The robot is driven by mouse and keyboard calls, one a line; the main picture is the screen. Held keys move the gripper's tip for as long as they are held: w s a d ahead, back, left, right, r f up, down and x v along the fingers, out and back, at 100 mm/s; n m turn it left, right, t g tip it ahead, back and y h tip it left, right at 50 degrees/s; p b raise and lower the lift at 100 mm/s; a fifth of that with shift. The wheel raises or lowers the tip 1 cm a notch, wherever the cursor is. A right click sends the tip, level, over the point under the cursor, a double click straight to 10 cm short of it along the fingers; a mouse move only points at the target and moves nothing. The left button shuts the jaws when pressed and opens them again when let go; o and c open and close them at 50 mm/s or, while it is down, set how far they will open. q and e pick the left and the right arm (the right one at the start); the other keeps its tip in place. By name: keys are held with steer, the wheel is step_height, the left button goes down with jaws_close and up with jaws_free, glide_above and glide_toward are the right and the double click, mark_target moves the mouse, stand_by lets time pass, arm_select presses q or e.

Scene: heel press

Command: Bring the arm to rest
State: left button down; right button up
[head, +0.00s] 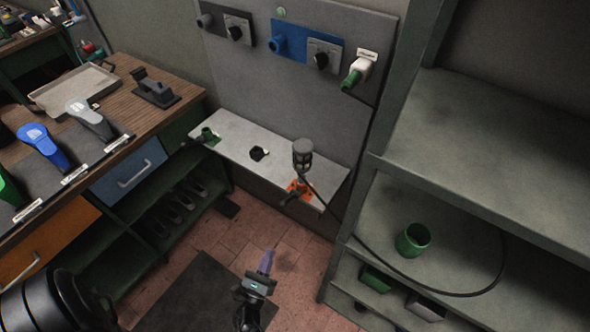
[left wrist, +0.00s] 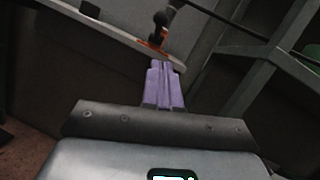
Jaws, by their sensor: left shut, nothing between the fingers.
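My left gripper (head: 266,261) is in the lower middle of the head view, above the tiled floor. Its two purple fingers are closed together and hold nothing. The shut fingers also show in the left wrist view (left wrist: 165,84), pointing toward the narrow grey shelf (head: 232,140). The fingers look apart from both. My right gripper is not in view.
A wooden workbench (head: 150,70) with blue, grey and green tools stands at the left. A grey rack (head: 470,180) with a green cup (head: 412,240) and a black cable (head: 440,292) stands at the right. The floor (head: 215,232) between them is open.

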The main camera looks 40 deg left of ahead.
arm_select(q)
steer(key=s+a+n, duration=0.1)
steer(key=s+a, duration=0.2)
steer(key=s, duration=0.2)
steer(key=w+a+r+n+g+y, duration=0.1)
steer(key=w+a+r+n+g, duration=0.3)
steer(key=n, duration=0.5)
steer(key=w+d+r+n+g+h, duration=0.4)
steer(key=w+d+r+n+h, duration=0.15)
steer(key=d+n, duration=0.25)
steer(key=s+d+r+n+g+h, duration=0.3)
steer(key=s+d+r+h, duration=0.1)
steer(key=d+r, duration=0.2)
steer(key=s+d+n+g, duration=0.2)
steer(key=s+n+g, duration=0.25)
steer(key=s, duration=0.25)
step_height(320, 180, up, 25)
steer(key=p, duration=2.5)
steer(key=shift+a+g+p, duration=0.2)
steer(key=shift+g+p, duration=0.15)
steer(key=shift+s+h, duration=0.1)
steer(key=shift+h, duration=0.15)
